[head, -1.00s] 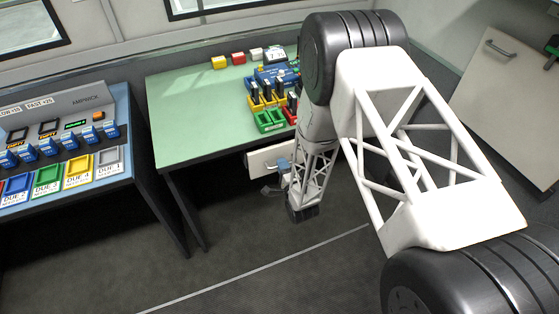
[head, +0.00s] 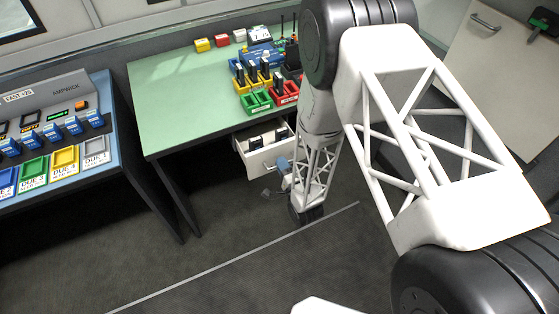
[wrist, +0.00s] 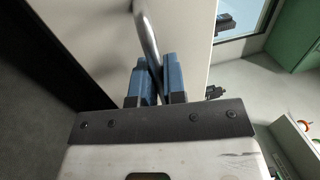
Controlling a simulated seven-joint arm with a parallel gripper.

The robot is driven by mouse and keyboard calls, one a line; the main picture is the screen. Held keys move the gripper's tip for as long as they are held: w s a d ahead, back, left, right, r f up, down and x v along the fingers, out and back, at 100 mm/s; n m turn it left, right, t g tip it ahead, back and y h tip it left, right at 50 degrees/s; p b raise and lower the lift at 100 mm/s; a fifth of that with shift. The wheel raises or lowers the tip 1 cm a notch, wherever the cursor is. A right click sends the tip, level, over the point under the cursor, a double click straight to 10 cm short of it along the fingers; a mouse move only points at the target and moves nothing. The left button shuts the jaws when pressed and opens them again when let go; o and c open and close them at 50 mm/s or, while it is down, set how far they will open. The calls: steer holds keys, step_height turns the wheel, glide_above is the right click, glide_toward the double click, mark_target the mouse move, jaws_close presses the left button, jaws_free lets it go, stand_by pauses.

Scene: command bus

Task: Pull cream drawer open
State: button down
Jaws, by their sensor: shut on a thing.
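The cream drawer (head: 262,159) hangs under the green table and stands partly open in the head view. Dark items lie inside it. Its cream front fills much of the wrist view (wrist: 90,45). My gripper (wrist: 157,82) is shut on the drawer's metal handle (wrist: 147,35), which passes between its blue fingers. In the head view my gripper (head: 283,166) is at the drawer front, and my arm hides the drawer's right part.
The green table (head: 180,100) carries blocks, coloured trays (head: 256,101) and a blue device. A blue-topped desk (head: 108,139) with a console stands at the left. A cream panel with a handle (head: 485,22) is at the upper right. The floor in front is clear.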

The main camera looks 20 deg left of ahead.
steer(key=c, duration=1.2)
jaws_free()
steer(key=shift+v, duration=3.9)
